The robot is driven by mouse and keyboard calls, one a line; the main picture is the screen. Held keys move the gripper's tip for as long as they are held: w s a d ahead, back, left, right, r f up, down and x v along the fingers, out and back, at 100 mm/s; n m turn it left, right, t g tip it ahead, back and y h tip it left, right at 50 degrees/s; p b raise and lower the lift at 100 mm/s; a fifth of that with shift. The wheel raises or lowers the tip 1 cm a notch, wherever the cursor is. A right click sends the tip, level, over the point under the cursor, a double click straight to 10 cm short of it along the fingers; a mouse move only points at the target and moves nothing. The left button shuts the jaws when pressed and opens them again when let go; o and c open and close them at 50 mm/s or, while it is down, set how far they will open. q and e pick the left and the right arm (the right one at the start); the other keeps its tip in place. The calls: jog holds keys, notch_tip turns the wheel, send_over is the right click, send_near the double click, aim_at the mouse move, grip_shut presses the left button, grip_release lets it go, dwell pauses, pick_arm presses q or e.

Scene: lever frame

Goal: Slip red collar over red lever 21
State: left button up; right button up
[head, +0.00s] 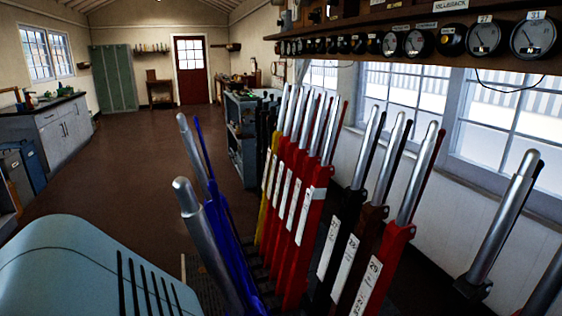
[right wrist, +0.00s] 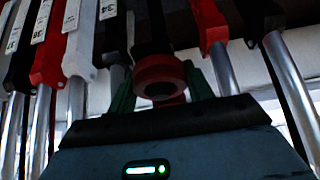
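The red collar (right wrist: 160,69), a ring with a dark opening, shows in the right wrist view between the green fingers of my right gripper (right wrist: 160,84), which is shut on it. A dark lever lies behind the collar in that view; I cannot tell the gap between them. Several red levers (head: 308,215) with bright metal handles stand in a row in the head view. I cannot read the number 21 on any of them, so I cannot tell which is lever 21. Neither gripper shows in the head view, and my left gripper is in no view.
Blue levers (head: 222,228) lean in front. A yellow lever (head: 268,190), black lever (head: 345,220) and red lever 29 (head: 385,262) stand in the frame. A gauge shelf (head: 390,22) overhangs the right side. Open floor (head: 130,160) lies left. Levers crowd around the right gripper.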

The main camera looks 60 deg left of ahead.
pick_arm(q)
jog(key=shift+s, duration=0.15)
pick_arm(e)
jog(key=c, duration=0.4)
jog(key=shift+o, duration=0.2)
